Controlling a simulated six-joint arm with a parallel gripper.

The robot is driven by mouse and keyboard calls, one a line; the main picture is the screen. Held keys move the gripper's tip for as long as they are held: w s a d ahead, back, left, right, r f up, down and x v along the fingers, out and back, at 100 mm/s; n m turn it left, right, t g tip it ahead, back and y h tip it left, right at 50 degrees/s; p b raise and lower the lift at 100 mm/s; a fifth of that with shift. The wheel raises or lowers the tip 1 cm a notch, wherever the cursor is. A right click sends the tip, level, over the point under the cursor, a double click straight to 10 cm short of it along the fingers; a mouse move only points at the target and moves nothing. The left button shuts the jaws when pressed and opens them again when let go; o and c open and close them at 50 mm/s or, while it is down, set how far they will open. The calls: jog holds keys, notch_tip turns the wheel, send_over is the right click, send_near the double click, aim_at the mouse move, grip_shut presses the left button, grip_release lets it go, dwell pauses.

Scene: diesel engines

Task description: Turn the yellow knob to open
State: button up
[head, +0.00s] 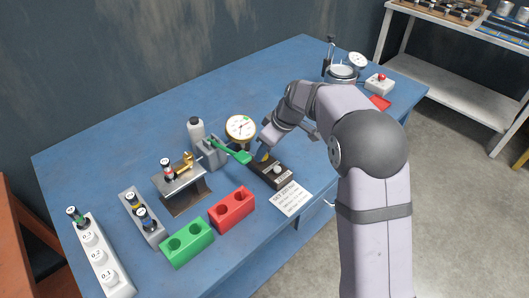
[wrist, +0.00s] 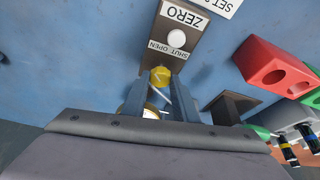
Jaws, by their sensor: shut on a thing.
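The yellow knob (wrist: 160,76) sits at one end of a dark control block (wrist: 151,52) marked ZERO, beside a label reading SHUT OPEN. In the wrist view my gripper (wrist: 161,88) has a finger on each side of the knob and is shut on it. In the head view a bit of the yellow knob (head: 263,157) shows below my gripper (head: 265,151), at the back end of the block (head: 272,174). A white button (wrist: 176,38) sits on the block, apart from the fingers. The knob's exact angle is hard to tell.
A round gauge (head: 241,128) and a green-handled lever (head: 238,154) stand close left of my gripper. A red holder (head: 232,210) and a green holder (head: 187,243) lie in front. A paper note (head: 290,198) lies beside the block.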

dwell(0.4)
jog(key=o, duration=1.1)
jog(key=shift+c, duration=0.2)
jog(key=b+v, duration=0.1)
jog(key=v, duration=0.6)
jog(key=shift+r, duration=0.2)
jog(key=shift+d, duration=0.1)
jog(key=s+d+f+m+g+h+p, duration=0.1)
jog(key=s+d+m+p, duration=0.3)
jog(key=s, duration=1)
jog(key=s+d+f+m+g+h+p, duration=0.1)
jog(key=s+d+f+m+h+p, duration=0.1)
jog(key=s+d+m+p, duration=0.2)
jog(key=s+d+m, duration=0.3)
jog(key=s+d, duration=0.3)
jog(key=s, duration=0.4)
jog(key=shift+f+g+h, duration=0.3)
jog(key=shift+f+h, duration=0.1)
